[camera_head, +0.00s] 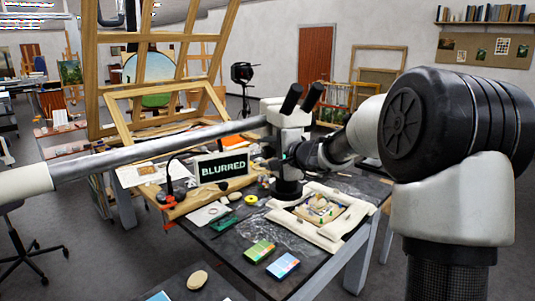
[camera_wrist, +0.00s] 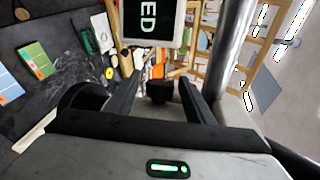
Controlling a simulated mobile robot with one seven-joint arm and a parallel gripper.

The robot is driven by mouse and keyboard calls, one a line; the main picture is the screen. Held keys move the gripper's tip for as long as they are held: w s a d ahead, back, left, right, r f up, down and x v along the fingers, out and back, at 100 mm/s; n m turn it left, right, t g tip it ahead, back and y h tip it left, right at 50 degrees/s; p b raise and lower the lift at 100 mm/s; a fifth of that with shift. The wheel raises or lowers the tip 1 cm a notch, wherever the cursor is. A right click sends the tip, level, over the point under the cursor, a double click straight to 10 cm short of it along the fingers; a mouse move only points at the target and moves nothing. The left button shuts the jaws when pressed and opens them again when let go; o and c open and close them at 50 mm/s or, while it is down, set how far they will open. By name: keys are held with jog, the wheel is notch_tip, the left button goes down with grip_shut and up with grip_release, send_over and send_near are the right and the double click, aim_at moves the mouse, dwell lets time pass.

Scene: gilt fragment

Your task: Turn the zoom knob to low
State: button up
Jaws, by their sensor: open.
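The microscope (camera_head: 290,117) has a white head with two black eyepieces and hangs on a silver boom tube (camera_head: 160,147). A small dark round knob (camera_wrist: 160,91), apparently the zoom knob, shows in the wrist view between the two black fingers of my gripper (camera_wrist: 160,82). The fingers are open, with a visible gap on both sides of the knob. In the head view my gripper (camera_head: 289,160) is a dark shape beside the microscope's lower body, and the knob cannot be made out there. No zoom marking is readable.
A display reading "BLURRED" (camera_head: 222,168) stands left of the microscope. The boom tube (camera_wrist: 232,45) runs close beside my gripper.

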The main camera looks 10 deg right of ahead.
jog(key=b+v, duration=0.2)
jog(key=v, duration=1.5)
jog(key=shift+s+r+b, duration=0.15)
jog(key=shift+s+b, duration=0.05)
jog(key=shift+b, duration=0.15)
